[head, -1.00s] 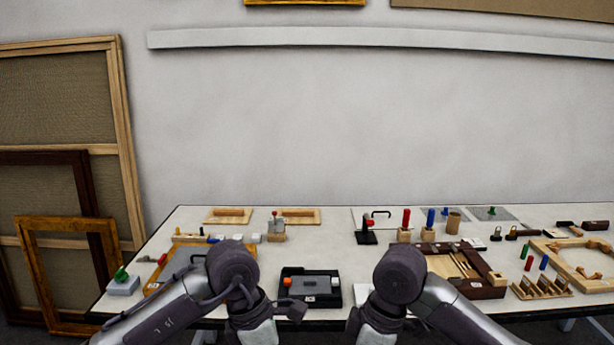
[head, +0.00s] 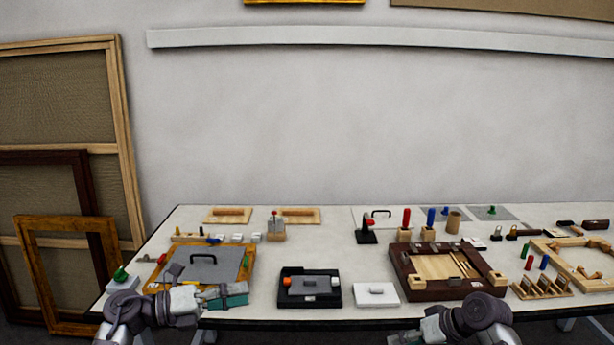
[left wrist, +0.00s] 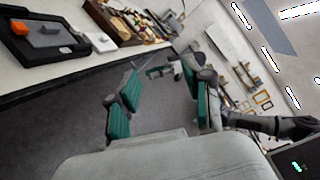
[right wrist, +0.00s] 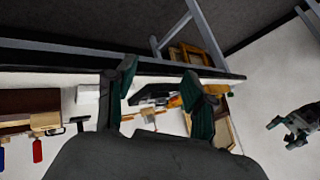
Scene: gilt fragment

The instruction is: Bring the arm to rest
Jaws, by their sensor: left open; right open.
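My left gripper (head: 226,293) is at the front left edge of the table in the head view, in front of a grey plate with a black handle (head: 204,262). In the left wrist view its teal fingers (left wrist: 160,72) are spread with nothing between them.
The table (head: 350,225) carries a black tray (head: 309,302), a white box (head: 376,294), a dark brown frame (head: 409,279) and a slotted wooden rack (head: 541,288). Picture frames (head: 122,150) lean on the wall at left.

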